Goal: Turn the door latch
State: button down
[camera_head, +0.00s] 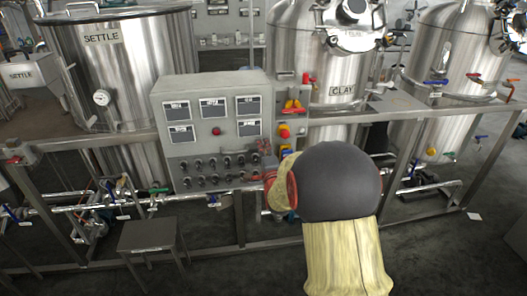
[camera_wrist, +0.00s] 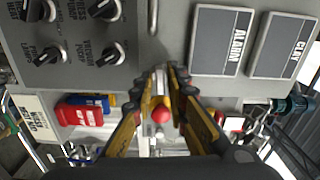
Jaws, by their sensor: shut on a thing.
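The grey control cabinet (camera_head: 235,143) stands in the middle of the body camera view, with dark displays above and rows of knobs below. My gripper (camera_wrist: 168,72) reaches its face in the wrist view, between the black knobs (camera_wrist: 105,55) and the label displays (camera_wrist: 222,40). Its yellow and black fingers are close together at the tips, shut on a small part that I take to be the door latch; the fingers mostly hide it. A red round knob (camera_wrist: 161,115) shows between the fingers. In the body camera view my dark wrist covers most of the gripper.
A metal frame rail (camera_head: 90,141) runs across the front. Steel tanks (camera_head: 125,70) stand behind it. Red and yellow switches (camera_head: 284,130) sit just right of the cabinet. Red and blue blocks (camera_wrist: 82,110) lie left of the fingers. A small stool (camera_head: 147,233) stands at lower left.

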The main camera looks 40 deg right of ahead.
jog(key=shift+m, duration=0.5)
jog(key=c, duration=2)
grip_release()
jog(key=shift+o, duration=0.2)
jog(key=v, duration=1.2)
jog(key=shift+f, duration=0.1)
